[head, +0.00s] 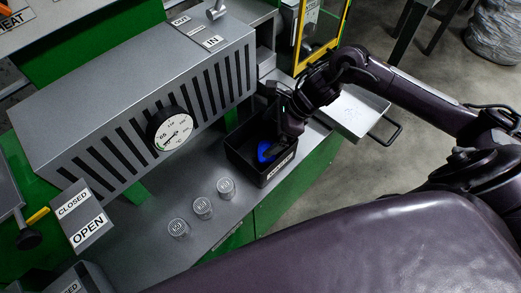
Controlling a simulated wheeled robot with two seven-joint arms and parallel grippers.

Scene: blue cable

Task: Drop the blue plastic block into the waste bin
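The blue plastic block (265,152) is inside a black open box (245,168) on the grey bench. The box has a small white label on its front that I cannot read. My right gripper (275,147) points down into the box, with its fingers right at the block and partly covering it. I cannot tell whether the fingers are closed on the block or only beside it. A grey, wrinkled round container (494,32) stands on the floor at the top right; it may be the waste bin, but its opening is not clear. My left gripper is out of view.
Several clear round pieces, one of them a small jar (203,208), stand on the bench left of the box. A grey slotted housing with a gauge (170,129) rises behind. A light tray (352,112) with a dark handle sits right of the box, under my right arm.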

